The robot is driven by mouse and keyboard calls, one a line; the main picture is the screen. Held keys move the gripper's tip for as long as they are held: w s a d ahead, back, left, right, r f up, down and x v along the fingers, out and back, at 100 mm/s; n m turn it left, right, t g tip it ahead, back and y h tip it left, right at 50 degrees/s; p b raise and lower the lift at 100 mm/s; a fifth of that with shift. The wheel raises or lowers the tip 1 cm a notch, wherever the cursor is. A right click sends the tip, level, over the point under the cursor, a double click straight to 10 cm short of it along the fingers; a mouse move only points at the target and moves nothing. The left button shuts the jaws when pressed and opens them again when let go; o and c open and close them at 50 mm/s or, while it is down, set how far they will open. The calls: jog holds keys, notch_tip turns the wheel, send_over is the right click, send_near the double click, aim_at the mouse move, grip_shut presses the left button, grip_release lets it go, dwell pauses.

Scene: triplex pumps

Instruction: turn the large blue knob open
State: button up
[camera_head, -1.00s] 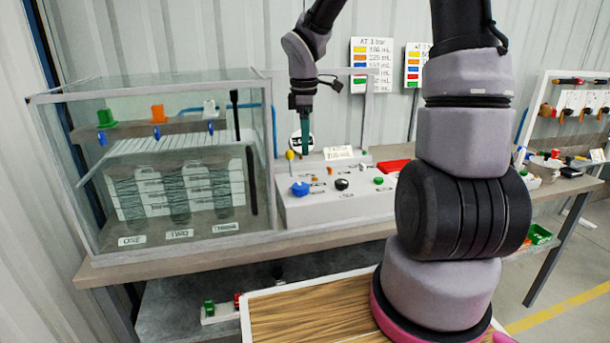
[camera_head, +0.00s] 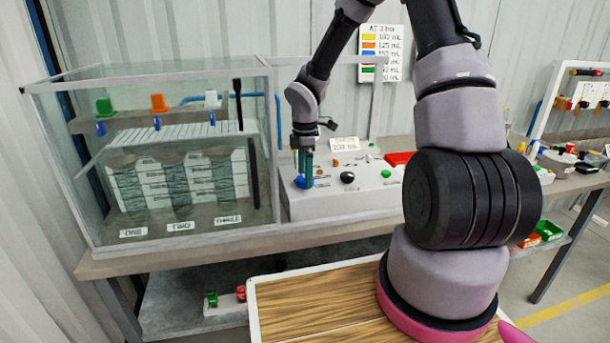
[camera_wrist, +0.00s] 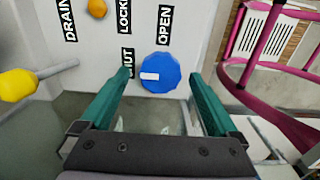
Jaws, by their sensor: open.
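The large blue knob (camera_wrist: 160,73) shows in the wrist view, with a white mark on its left part. The labels SHUT (camera_wrist: 127,68) and OPEN (camera_wrist: 165,26) are on the panel beside it. My gripper (camera_wrist: 160,78) is open, with its two teal fingers on either side of the knob, the left fingertip close to it and a wider gap on the right. I cannot tell whether a finger touches it. In the head view my gripper (camera_head: 304,184) is down at the grey control panel (camera_head: 350,203), and the blue knob (camera_head: 299,182) is partly hidden behind the fingers.
A yellow knob (camera_wrist: 17,85) and a small orange knob (camera_wrist: 97,8) are near the blue one. A black knob (camera_head: 347,177) and a green knob (camera_head: 386,174) are further right on the panel. A glass tank (camera_head: 80,215) stands just left of the panel.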

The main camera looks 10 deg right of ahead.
jog(key=shift+f, duration=0.35)
jog(key=c, duration=1.4)
